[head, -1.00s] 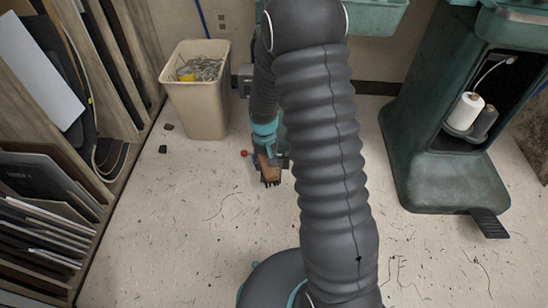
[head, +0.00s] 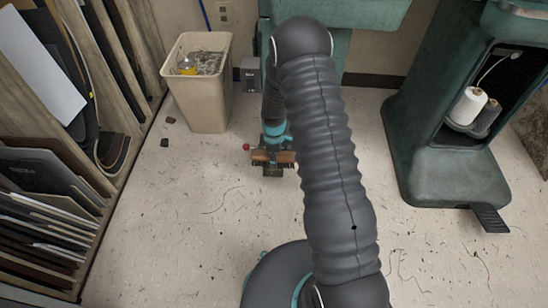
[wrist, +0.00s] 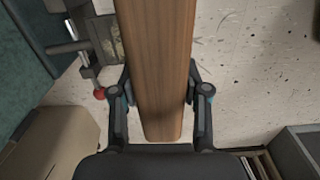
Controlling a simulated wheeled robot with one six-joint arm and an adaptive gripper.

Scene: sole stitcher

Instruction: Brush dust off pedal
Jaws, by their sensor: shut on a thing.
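My gripper (head: 273,158) is low over the floor, near the centre of the head view. It is shut on a brown wooden brush (head: 286,156). In the wrist view the wooden back of the brush (wrist: 157,62) runs lengthwise between both fingers (wrist: 158,100); its bristles are hidden. A dark pedal (head: 489,218) juts from the foot of the green machine at right, well apart from the brush. A small red ball (head: 246,147) shows just left of the gripper, and in the wrist view it sits on metal parts (wrist: 99,93).
A tan bin (head: 207,105) with scraps stands behind and left of my gripper. A rack of sheets (head: 55,225) lines the left side. The green machine (head: 445,165) with a white thread spool (head: 466,106) stands at right. Open floor (head: 185,225) with scattered debris lies in front.

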